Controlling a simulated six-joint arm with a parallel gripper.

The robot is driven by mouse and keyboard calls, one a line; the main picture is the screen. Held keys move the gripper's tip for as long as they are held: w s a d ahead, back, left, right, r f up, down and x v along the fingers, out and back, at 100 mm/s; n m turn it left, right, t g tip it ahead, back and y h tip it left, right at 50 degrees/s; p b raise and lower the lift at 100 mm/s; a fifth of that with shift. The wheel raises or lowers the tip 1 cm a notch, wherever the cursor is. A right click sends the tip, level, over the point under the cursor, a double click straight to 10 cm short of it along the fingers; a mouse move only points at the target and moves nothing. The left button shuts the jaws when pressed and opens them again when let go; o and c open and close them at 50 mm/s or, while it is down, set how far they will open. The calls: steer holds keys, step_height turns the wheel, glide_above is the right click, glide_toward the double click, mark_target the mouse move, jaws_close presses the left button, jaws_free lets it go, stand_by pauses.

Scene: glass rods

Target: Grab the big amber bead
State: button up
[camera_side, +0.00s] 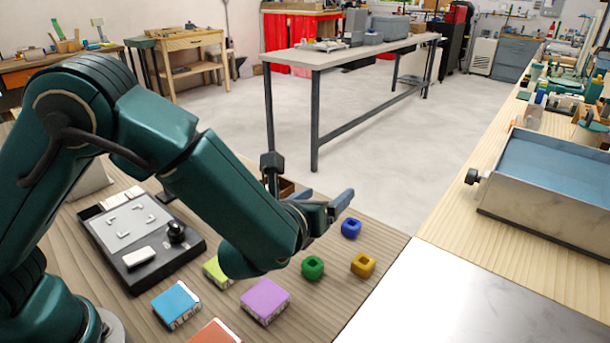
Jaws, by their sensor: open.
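The amber bead (363,265) is a rounded cube with a hole in its top. It sits on the wooden table near its right edge. A green bead (313,267) lies to its left and a blue bead (351,228) lies behind it, apart from it. My gripper (345,200) is open and sits above the table, up and to the left of the amber bead, close to the blue bead in the picture. Nothing shows between the fingers. The arm hides part of the gripper and the table behind it.
Blue (176,304), purple (265,300), yellow-green (217,272) and orange (214,333) blocks lie at the front. A dark tray with a pale panel (132,228) is at the left. A small brown box (285,186) is behind the gripper. A metal surface (470,300) adjoins at right.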

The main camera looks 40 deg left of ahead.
mark_target(361, 264)
steer(key=d+f+m, duration=0.1)
steer(key=d+f, duration=0.1)
steer(key=s+d+f+m+h, duration=0.1)
steer(key=d+f, duration=0.1)
steer(key=d+f+m+h, duration=0.1)
steer(key=d+f+m, duration=0.1)
steer(key=shift+s+d, duration=0.1)
steer(key=shift+s, duration=0.25)
steer(key=shift+m+g+h, duration=0.4)
steer(key=shift+m+h, duration=0.2)
steer(key=shift+m, duration=0.1)
steer(key=f, duration=0.1)
steer(key=s+d+f, duration=0.1)
steer(key=s+f, duration=0.1)
steer(key=shift+d+f, duration=0.15)
steer(key=shift+d, duration=0.25)
steer(key=shift+x, duration=2.45)
steer(key=shift+c, duration=0.3)
jaws_close()
steer(key=shift+r, duration=0.2)
